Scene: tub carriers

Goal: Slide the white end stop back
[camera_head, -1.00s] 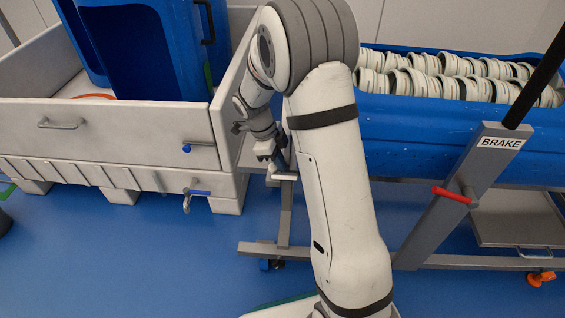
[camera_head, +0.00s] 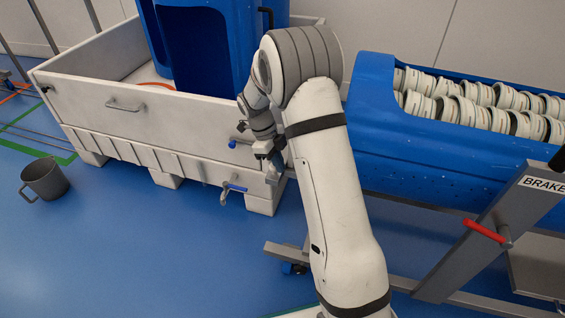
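My gripper (camera_head: 268,158) is small in the view, pointing down near the right front corner of the grey-white crate (camera_head: 150,133). I cannot tell whether its fingers are open or shut. A small pale piece (camera_head: 273,176) shows just below it, next to the crate corner. It may be the white end stop, but it is too small and too covered to be sure. I cannot tell whether my gripper touches it. My own arm hides much of the near end of the grey cart frame (camera_head: 290,252).
A blue tub (camera_head: 205,45) stands in the crate. A blue tub on the cart (camera_head: 410,160) holds several pale rings (camera_head: 480,105). The red brake lever (camera_head: 485,230) is at right. A grey mug (camera_head: 45,178) stands on the open blue floor at left.

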